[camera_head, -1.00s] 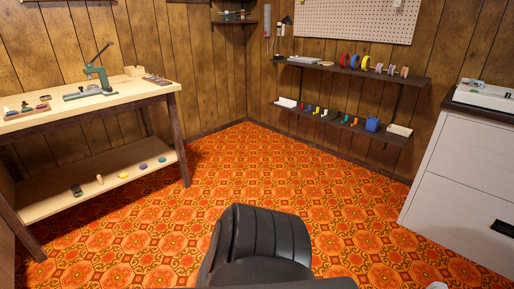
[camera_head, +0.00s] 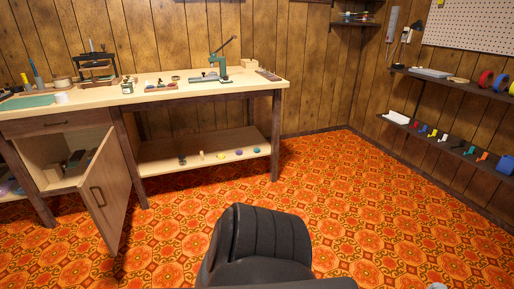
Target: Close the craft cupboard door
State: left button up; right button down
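The craft cupboard (camera_head: 55,125) is at the left, under the workbench top. Its door (camera_head: 106,192) stands open, swung out into the room, with a dark handle (camera_head: 97,197) on the face turned to me. Some dark items (camera_head: 75,158) show inside the cupboard. Neither of my grippers can be made out in the head view.
The workbench (camera_head: 205,92) carries a green press (camera_head: 215,68) and tools, with an open lower shelf (camera_head: 205,150). Wall shelves (camera_head: 455,82) are at the right. The patterned carpet (camera_head: 350,200) is mostly clear.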

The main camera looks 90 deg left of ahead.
aim_at(104, 188)
jog(key=u, duration=4)
jog(key=i, duration=1.65)
jog(key=u, duration=1.35)
jog(key=k, duration=0.95)
jog(key=z, duration=1.1)
